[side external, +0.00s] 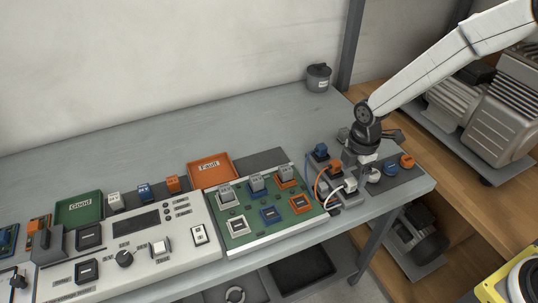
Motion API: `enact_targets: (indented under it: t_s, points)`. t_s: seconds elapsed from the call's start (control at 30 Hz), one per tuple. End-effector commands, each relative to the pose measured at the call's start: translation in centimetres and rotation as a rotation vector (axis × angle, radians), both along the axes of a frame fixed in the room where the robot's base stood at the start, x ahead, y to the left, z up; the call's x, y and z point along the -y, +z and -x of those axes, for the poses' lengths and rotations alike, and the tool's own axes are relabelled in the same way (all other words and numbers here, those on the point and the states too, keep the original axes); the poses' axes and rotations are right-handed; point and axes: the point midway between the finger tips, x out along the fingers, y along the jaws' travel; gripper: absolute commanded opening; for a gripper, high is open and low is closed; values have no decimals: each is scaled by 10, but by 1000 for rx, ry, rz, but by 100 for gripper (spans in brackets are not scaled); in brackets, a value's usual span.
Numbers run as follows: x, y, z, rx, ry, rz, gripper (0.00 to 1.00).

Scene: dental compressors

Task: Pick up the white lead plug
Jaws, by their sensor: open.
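The white lead plug (350,185) appears at the right end of the bench, at the front of a short row of plugs. A white lead runs from it toward the left. A blue plug (320,150) and an orange plug (334,167) stand behind it in the same row, with leads of their own. My gripper (364,157) is open and points down, above and slightly behind the white plug. It looks empty and apart from the plug, though its fingertips are small and hard to make out.
White, blue (391,169) and orange (407,160) round knobs sit just right of the plugs. A green board (255,228) with switch blocks lies to the left, beside a control panel (140,245). An orange tray (211,170) and a dark pot (318,78) stand behind.

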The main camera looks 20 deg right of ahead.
Motion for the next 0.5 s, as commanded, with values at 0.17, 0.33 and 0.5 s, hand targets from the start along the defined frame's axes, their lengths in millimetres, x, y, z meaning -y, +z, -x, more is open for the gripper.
enact_targets:
  t_s: [0.17,0.33,0.5]
  points:
    - [0,-20,1,-3,0,1,79]
    - [0,-35,0,-1,0,0,79]
    - [0,-42,0,1,0,0,79]
